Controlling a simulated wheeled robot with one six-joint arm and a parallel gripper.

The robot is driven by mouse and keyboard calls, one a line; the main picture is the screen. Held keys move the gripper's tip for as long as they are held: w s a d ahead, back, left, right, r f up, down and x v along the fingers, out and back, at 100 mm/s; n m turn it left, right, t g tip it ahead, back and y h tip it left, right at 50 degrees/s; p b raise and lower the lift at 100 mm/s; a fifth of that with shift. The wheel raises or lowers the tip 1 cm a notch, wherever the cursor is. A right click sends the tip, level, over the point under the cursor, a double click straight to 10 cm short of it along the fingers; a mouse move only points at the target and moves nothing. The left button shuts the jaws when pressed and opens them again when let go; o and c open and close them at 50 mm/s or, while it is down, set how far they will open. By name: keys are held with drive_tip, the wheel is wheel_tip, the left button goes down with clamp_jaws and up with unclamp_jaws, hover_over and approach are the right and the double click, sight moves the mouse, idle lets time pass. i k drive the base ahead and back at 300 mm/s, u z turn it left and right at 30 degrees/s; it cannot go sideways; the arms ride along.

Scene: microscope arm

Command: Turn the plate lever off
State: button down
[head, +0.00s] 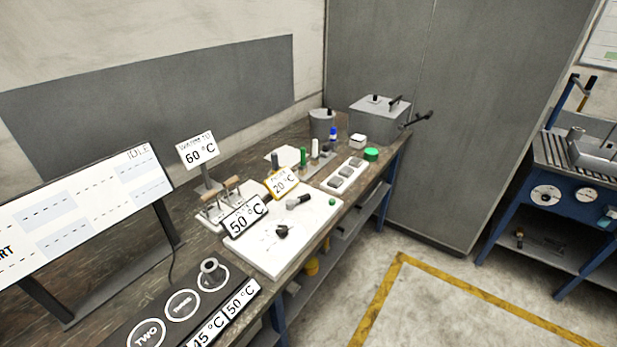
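A white panel (268,249) lies on the wooden bench. A dark lever-like handle with a grey end (298,201) sits on its upper part, and a black knob (282,231) sits nearer its middle. A small green button (332,201) is near the panel's right edge. Behind the panel is a white base (207,222) with wooden-handled levers (231,184). I cannot tell which of these is the plate lever, or whether it is on or off. A "50 °C" sign (246,217) and a yellow-framed "20 °C" sign (283,184) stand beside the panel. My gripper is not in view.
A large "IDLE" display (85,205) stands at left. A "60 °C" sign (198,151), coloured tubes and a grey lidded box (378,118) stand behind. Floor to the right is clear.

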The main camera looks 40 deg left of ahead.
sight(289, 203)
drive_tip(key=u, duration=0.35)
drive_tip(key=i, duration=1.15)
drive_tip(key=u, duration=1.6)
drive_tip(key=i, duration=0.7)
drive_tip(key=u, duration=0.7)
